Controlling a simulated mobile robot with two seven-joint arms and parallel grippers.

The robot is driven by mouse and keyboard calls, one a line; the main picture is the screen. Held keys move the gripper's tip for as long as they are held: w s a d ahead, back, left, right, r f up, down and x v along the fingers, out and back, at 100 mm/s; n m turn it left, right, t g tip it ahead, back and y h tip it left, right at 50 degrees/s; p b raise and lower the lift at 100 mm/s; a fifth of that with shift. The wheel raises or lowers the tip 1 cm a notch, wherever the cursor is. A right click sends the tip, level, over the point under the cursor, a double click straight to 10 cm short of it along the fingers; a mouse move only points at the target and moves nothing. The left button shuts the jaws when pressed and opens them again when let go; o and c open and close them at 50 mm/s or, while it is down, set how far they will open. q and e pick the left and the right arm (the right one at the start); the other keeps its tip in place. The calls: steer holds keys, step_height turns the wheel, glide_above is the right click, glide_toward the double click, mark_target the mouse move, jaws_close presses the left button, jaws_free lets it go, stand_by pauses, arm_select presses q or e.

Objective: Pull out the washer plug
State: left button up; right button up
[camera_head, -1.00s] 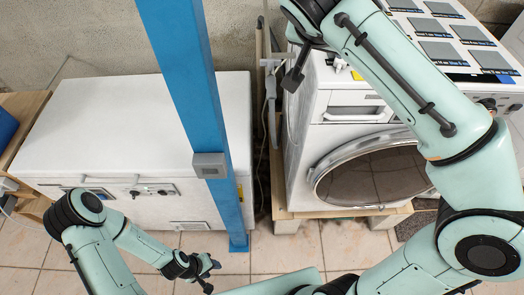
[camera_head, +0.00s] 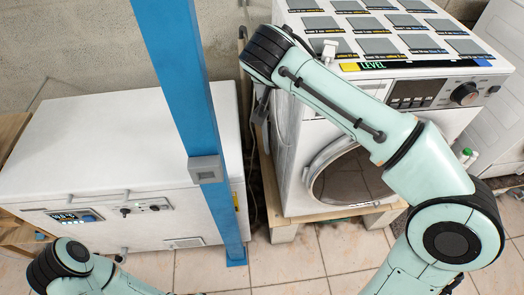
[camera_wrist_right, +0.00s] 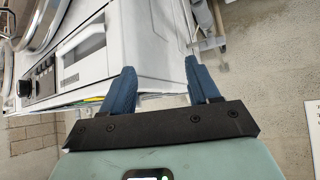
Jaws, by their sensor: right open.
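The washer (camera_head: 300,150) is a white front-loader with a round glass door, standing on a low wooden platform in the head view. Its side and front panel (camera_wrist_right: 90,55) also show in the right wrist view, tilted. I cannot make out the washer plug in either view. My right arm reaches across the washer, its wrist over the back left corner, and hides its gripper in the head view. In the right wrist view my right gripper (camera_wrist_right: 163,88) is open and empty, its blue fingers apart near the washer's edge. My left gripper is below the head view's lower edge.
A blue post (camera_head: 190,95) with a grey box (camera_head: 206,169) stands left of the washer. A white chest (camera_head: 110,150) stands behind it. Grey hoses or pipes (camera_wrist_right: 205,22) run beside the washer. The tiled floor (camera_head: 300,262) in front is open.

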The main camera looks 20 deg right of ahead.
arm_select(q)
steer(key=s+f+b, duration=0.5)
steer(key=f+b, duration=0.3)
steer(key=f, duration=0.2)
steer(key=shift+g, duration=0.4)
arm_select(e)
steer(key=w+a+f+n, duration=0.1)
steer(key=w+f, duration=0.1)
steer(key=f, duration=1.2)
steer(key=w+a+f+n+t+y, duration=0.1)
steer(key=w+a+f, duration=0.1)
steer(key=f, duration=1.2)
steer(key=shift+w+a+y, duration=0.25)
steer(key=shift+w+y, duration=0.05)
